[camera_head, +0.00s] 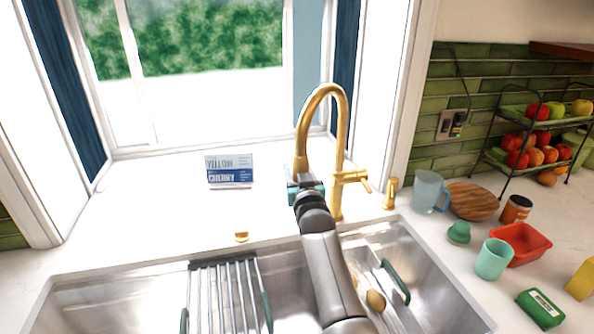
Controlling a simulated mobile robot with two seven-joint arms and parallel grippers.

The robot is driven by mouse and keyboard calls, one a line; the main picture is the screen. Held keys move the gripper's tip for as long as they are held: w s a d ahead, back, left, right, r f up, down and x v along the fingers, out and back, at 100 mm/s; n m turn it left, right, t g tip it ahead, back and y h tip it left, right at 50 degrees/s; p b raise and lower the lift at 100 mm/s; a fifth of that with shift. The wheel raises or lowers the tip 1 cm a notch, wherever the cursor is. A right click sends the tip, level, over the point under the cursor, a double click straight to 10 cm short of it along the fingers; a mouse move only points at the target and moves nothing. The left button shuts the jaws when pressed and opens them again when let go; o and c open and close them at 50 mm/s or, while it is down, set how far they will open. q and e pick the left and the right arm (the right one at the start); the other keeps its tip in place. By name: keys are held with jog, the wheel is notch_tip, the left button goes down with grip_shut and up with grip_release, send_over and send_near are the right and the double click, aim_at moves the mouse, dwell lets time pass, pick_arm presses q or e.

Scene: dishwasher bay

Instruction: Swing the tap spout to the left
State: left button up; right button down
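The brass tap (337,195) stands at the back edge of the sink. Its tall spout (303,130) arches over to the left and its tip points down. A lever handle (352,177) sticks out from the right of its body. One arm, which appears to be my right, reaches up from the bottom of the view. Its gripper (305,188) is at the lower end of the spout, left of the tap body. The fingers are small and partly hidden by the wrist, so I cannot tell whether they are closed on the spout. My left gripper is out of view.
The steel sink (130,300) lies below, with a drying rack (225,290) across its left part. A sign (229,170) stands behind left. A brass soap dispenser (390,193), a blue jug (428,190) and a red tray (522,242) stand to the right.

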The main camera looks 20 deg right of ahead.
jog(key=shift+d+r, duration=0.35)
jog(key=shift+d, duration=0.1)
dwell(0.3)
jog(key=c, duration=0.7)
grip_release()
jog(key=o, duration=0.4)
jog(key=shift+d+f, duration=0.1)
jog(key=shift+f, duration=0.1)
jog(key=shift+a+f, duration=0.1)
jog(key=shift+a, duration=0.1)
jog(key=shift+s, duration=0.1)
jog(key=v, duration=1.5)
jog(key=shift+p, duration=0.35)
